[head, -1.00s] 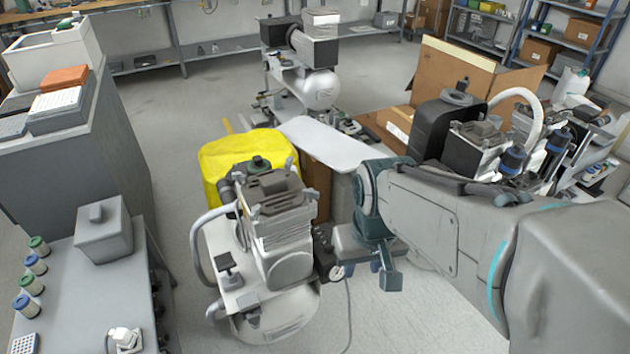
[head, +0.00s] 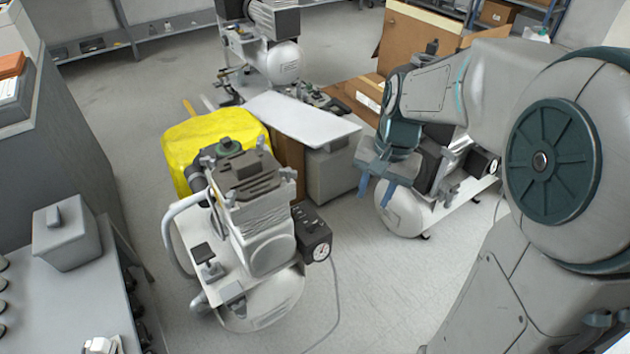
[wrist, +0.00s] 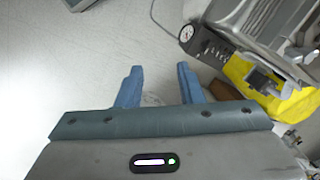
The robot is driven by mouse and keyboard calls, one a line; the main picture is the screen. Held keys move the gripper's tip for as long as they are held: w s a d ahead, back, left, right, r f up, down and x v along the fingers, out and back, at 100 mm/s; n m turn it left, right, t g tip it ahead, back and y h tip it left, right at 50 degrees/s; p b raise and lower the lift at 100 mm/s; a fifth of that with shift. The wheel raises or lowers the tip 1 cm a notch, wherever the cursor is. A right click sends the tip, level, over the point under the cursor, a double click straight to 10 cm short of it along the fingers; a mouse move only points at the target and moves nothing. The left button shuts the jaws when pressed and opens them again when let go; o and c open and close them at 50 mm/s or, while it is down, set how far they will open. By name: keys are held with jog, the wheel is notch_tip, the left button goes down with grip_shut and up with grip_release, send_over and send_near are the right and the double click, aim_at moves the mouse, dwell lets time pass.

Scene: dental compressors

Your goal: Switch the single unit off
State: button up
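A compressor (head: 262,225) with one ribbed motor head on a white tank stands on the floor in the middle of the head view. On its right side is a black switch box (head: 313,232) with a round gauge (head: 320,252). The gauge also shows in the wrist view (wrist: 186,33), beside the box's row of small dark parts. My gripper (head: 376,190) is right of and apart from the box, its blue fingers pointing down. In the wrist view my gripper (wrist: 158,84) is open and empty over bare floor. The switch position cannot be made out.
A yellow covered thing (head: 205,140) stands behind the compressor. A grey cabinet (head: 332,175) and white board (head: 300,122) are behind right. Another compressor (head: 405,210) stands partly behind my arm. A hose (head: 337,300) hangs from the box. The floor in front is clear.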

jog(key=w+a+f+m+g+y+b, duration=0.1)
jog(key=w+a+f+m+b, duration=0.2)
jog(key=w+f, duration=0.45)
jog(key=m+g+y, duration=0.1)
jog(key=m+g, duration=0.1)
jog(key=m, duration=0.2)
send_near(312, 224)
jog(key=shift+t, duration=0.3)
jog(key=b+x, duration=0.2)
jog(key=x, duration=0.2)
jog(key=b+x, duration=0.1)
jog(key=x, duration=0.3)
jog(key=shift+s+a+f+b, duration=0.1)
jog(key=shift+s+f+b, duration=0.1)
jog(key=shift+s+b, duration=0.15)
